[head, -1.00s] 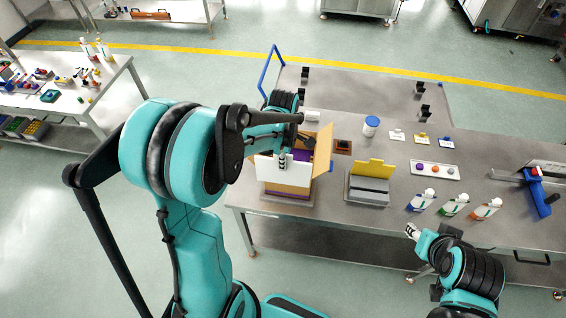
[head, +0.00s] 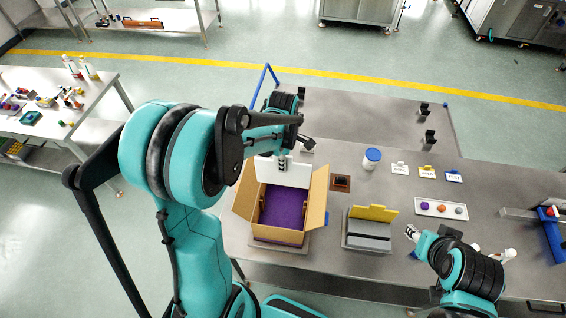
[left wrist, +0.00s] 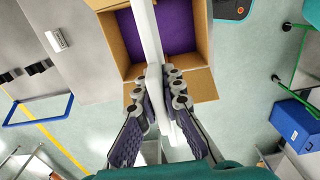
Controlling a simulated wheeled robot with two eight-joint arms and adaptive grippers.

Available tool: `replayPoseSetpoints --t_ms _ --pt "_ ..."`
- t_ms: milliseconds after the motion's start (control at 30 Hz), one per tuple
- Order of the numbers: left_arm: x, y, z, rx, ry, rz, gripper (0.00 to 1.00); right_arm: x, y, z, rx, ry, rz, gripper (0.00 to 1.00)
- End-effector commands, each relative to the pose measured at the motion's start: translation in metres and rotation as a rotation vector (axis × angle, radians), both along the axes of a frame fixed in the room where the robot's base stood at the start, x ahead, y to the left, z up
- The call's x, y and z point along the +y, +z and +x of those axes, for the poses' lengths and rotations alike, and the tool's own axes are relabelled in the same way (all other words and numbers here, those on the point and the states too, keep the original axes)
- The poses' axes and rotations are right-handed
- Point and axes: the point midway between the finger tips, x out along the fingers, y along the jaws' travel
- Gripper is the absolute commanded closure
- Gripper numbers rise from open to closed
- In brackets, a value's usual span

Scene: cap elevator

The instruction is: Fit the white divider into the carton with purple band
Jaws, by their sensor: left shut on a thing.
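The carton (head: 316,222) is a brown open box with its flaps spread, standing near the table's left front corner. Purple shows inside it and as a strip low on its front. My left gripper (head: 282,164) is shut on the top edge of the white divider (head: 297,176), a flat panel held upright at the carton's far side. Its lower edge is hidden, so I cannot tell how deep it sits. In the left wrist view, the divider (left wrist: 150,35) appears edge-on between the fingers (left wrist: 158,90), over the carton's purple interior (left wrist: 180,28). My right gripper (head: 412,233) is at the front right, away from the carton.
A grey block with a yellow panel (head: 372,212) stands right of the carton. Behind are a blue-lidded jar (head: 372,159), small tags and a white tray (head: 460,217) with coloured balls. Bottles are partly hidden by my right arm. A blue clamp-like tool (head: 552,232) lies far right.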

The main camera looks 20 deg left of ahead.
Motion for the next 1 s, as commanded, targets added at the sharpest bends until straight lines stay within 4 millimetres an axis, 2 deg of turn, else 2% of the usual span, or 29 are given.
replayPoseSetpoints --t_ms 100,467,800,1000 --pt "0.0 0.0 0.0 0.0 0.0 0.0 1.0 0.0 0.0 0.0 0.0 0.0 0.0 0.6" --pt "0.0 -0.026 0.0 0.0 0.0 0.0 1.0 0.0 -0.01 0.0 0.0 0.0 0.0 0.6" --pt "0.0 -0.064 0.0 0.0 0.0 0.0 1.0 0.0 -0.024 0.0 0.0 0.0 0.0 0.6" --pt "0.0 -0.071 0.0 0.0 0.0 0.0 1.0 0.0 -0.026 0.0 0.0 0.0 0.0 0.6"
